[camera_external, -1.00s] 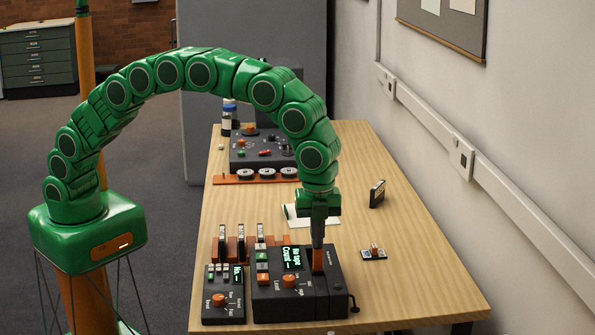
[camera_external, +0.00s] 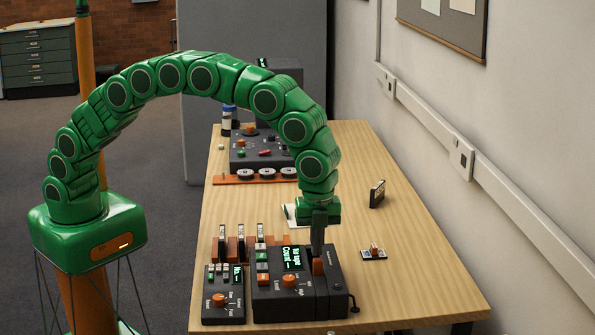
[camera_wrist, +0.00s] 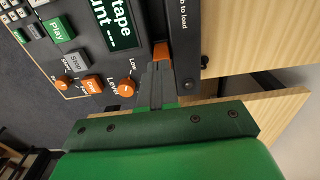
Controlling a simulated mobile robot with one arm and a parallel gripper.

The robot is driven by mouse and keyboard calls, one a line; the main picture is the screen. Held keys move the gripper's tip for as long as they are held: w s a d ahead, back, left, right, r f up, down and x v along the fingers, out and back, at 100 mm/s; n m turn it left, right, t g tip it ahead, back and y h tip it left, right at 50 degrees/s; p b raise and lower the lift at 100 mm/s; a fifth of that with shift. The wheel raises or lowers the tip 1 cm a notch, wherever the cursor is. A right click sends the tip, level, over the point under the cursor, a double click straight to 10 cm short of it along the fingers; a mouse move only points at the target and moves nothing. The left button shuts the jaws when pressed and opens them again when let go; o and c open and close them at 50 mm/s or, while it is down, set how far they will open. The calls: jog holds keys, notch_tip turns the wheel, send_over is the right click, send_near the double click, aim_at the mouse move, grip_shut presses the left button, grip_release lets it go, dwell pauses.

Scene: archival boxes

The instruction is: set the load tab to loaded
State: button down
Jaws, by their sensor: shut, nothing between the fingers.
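The dark tape deck (camera_external: 290,300) stands near the front of the wooden table. Its green display (camera_external: 292,258) shows "No tape" and "Count ---". The orange load tab (camera_external: 318,267) sits at the top of the deck's right part. In the wrist view the tab (camera_wrist: 161,51) lies just past my fingertips, beside lettering that ends in "to load". My gripper (camera_external: 317,252) points down, shut and empty, with its tips at the tab. The fingertips (camera_wrist: 158,68) seem to touch it or nearly so, and partly cover it.
An orange level knob (camera_wrist: 127,87) and several buttons are left of the tab. A small keypad unit (camera_external: 222,297) stands left of the deck, cassettes (camera_external: 241,240) behind it. A small plate with an orange part (camera_external: 373,253) lies to the right. The table's right side is mostly clear.

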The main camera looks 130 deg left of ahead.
notch_tip(320, 180, up, 13)
jog(key=shift+f, duration=0.2)
dwell(0.5)
jog(key=s+d+r+n, duration=0.2)
jog(key=s+d+r, duration=0.2)
jog(key=s+d, duration=0.6)
jog(key=s+d+r+n, duration=0.2)
jog(key=s+d+r, duration=0.25)
jog(key=s, duration=0.95)
jog(key=s+d+f+n, duration=0.1)
jog(key=s+d+f, duration=0.1)
jog(key=s, duration=0.8)
jog(key=s+d+f+n+g, duration=0.1)
jog(key=s+d+f+n, duration=0.1)
jog(key=s, duration=0.8)
jog(key=s+d+f+n, duration=0.2)
jog(key=s+d, duration=0.1)
jog(key=s, duration=0.7)
jog(key=shift+d+f+g, duration=0.2)
jog(key=shift+d+g, duration=0.1)
jog(key=shift+g, duration=0.1)
